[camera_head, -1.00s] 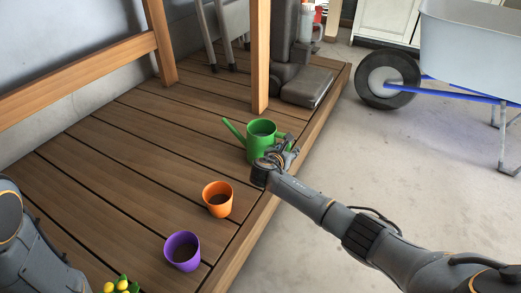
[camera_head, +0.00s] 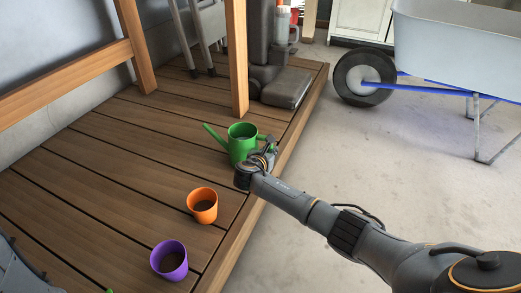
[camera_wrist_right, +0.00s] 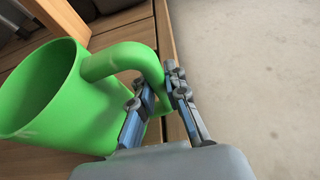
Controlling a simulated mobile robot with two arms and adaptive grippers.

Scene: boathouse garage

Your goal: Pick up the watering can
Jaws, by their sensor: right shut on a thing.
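The green watering can (camera_head: 240,140) stands on the wooden deck near its right edge, its spout pointing left in the head view. My right gripper (camera_head: 266,152) is at its handle side. In the right wrist view, the can (camera_wrist_right: 45,95) fills the left, and my right gripper (camera_wrist_right: 158,92) is shut on its curved handle, one finger on each side. The can's base is partly hidden by the gripper and arm. My left gripper is not in view; only part of my left arm shows at the lower left.
An orange cup (camera_head: 202,205) and a purple cup (camera_head: 169,260) stand on the deck (camera_head: 110,180) nearer to me. A wooden post (camera_head: 237,60) rises behind the can. A wheelbarrow (camera_head: 460,50) stands on the open concrete floor (camera_head: 400,160) at right.

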